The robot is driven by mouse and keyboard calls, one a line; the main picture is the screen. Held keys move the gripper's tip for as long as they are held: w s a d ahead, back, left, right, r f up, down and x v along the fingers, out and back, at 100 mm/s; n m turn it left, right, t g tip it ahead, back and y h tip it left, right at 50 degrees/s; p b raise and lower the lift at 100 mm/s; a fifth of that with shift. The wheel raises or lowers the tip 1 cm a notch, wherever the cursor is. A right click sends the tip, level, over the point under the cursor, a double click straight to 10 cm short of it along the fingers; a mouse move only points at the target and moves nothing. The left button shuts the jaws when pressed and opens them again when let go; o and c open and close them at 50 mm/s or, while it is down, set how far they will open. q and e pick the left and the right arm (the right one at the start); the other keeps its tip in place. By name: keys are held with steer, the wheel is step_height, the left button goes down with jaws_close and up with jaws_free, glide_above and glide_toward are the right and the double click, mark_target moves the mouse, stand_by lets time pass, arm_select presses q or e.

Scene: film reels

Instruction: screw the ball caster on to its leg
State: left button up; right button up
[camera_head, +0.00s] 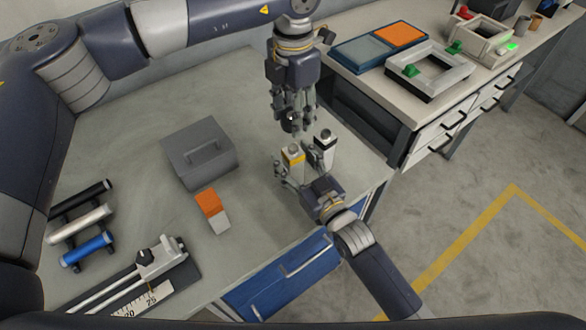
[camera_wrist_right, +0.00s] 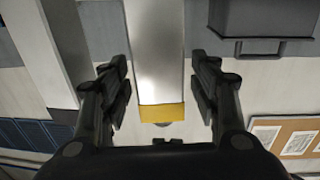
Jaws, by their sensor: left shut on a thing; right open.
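In the head view my left gripper (camera_head: 293,122) points down over the bench and is shut on a small dark thing (camera_head: 290,118), probably the ball caster, mostly hidden by the fingers. Just below it stands a pale upright leg (camera_head: 294,166) with a yellow band and a grey top. My right gripper (camera_head: 298,178) is beside this leg, low over the bench. The right wrist view shows the pale leg (camera_wrist_right: 155,60) with its yellow band between the two open fingers (camera_wrist_right: 161,95), with gaps on both sides.
A grey box with a handle (camera_head: 200,153) and an orange-and-white block (camera_head: 212,211) lie on the bench to the left. Colored cylinders (camera_head: 82,222) and a measuring fixture (camera_head: 150,272) are at front left. A second bench (camera_head: 375,92) with trays stands behind. Bare bench lies between.

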steer(key=shift+w+a, duration=0.1)
jaws_close()
arm_select(q)
glide_above(294, 147)
steer(key=shift+w+f, duration=0.1)
steer(key=shift+f, duration=2.35)
steer(key=shift+f, duration=0.9)
steer(key=shift+f, duration=0.6)
